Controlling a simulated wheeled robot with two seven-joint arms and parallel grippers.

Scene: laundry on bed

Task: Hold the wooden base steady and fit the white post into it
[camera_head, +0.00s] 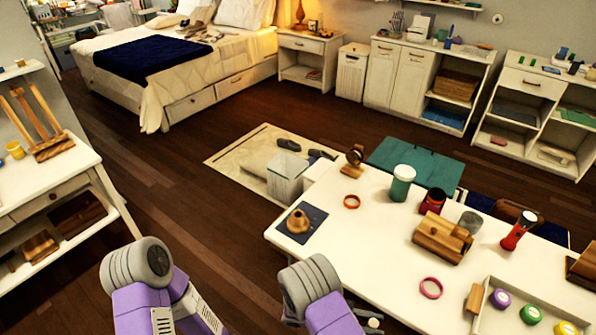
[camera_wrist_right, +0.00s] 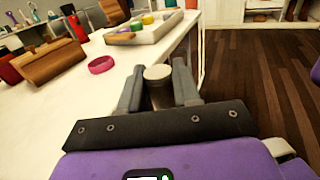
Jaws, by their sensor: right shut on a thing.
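The wooden base (camera_head: 299,221) is a small round wooden piece with a raised middle. It stands on a dark blue mat (camera_head: 317,215) at the white table's near left corner. My right gripper (camera_wrist_right: 157,70) is shut on the white post (camera_wrist_right: 158,73) in the right wrist view. The post's pale round end shows between the grey fingers, and the rest is mostly hidden. This gripper is beside the table's edge, away from the base. In the head view only my arm links show clearly at the bottom; my left gripper is not in view.
Table space right of the mat is clear.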

